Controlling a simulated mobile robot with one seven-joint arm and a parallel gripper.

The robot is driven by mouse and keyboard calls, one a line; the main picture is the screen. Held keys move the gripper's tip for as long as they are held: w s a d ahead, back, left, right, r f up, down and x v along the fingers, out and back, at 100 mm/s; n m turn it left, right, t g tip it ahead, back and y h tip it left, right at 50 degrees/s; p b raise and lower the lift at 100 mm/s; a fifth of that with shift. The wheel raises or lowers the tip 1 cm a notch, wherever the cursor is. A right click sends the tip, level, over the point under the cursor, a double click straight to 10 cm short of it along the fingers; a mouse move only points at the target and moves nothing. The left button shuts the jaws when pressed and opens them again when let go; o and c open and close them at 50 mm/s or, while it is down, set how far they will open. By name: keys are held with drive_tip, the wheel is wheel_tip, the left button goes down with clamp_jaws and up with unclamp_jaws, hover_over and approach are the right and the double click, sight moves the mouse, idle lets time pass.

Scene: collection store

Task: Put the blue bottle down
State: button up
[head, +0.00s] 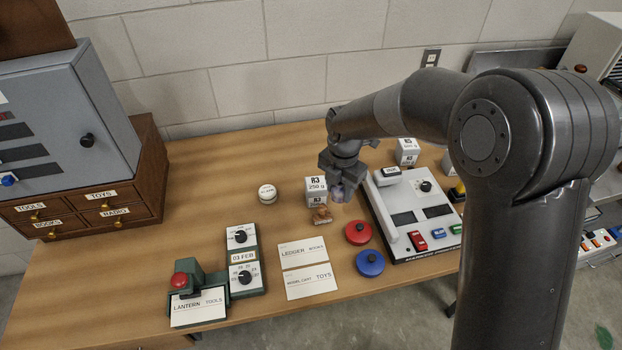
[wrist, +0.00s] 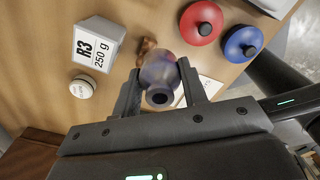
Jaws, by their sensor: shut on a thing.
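The blue bottle (wrist: 160,76) is a small translucent bluish-violet bottle with a dark round opening. In the wrist view it sits between the two fingers of my gripper (wrist: 158,88), which is shut on it. In the head view my gripper (head: 340,178) is over the table, just right of a white R3 250 g block, and the bottle (head: 338,194) shows faintly below the fingers. A small brown wooden object (head: 322,215) lies close by on the table. I cannot tell whether the bottle's base touches the table.
The wooden table (head: 200,200) is clear at the left middle. The R3 block (head: 315,185), a red disc (head: 358,233), a blue disc (head: 370,263) and a white device (head: 415,205) stand close around my gripper. Two label cards (head: 303,252) lie in front.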

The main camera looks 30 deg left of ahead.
drive_tip(key=w+a, duration=0.4)
drive_tip(key=w, duration=0.4)
drive_tip(key=w+a, duration=0.5)
drive_tip(key=w, duration=0.3)
hover_over(301, 168)
wheel_tip(301, 168, down, 7)
drive_tip(key=shift+f, duration=2.05)
drive_tip(key=shift+f, duration=0.1)
drive_tip(key=o, duration=1)
drive_tip(key=shift+o, duration=0.2)
wheel_tip(301, 168, up, 12)
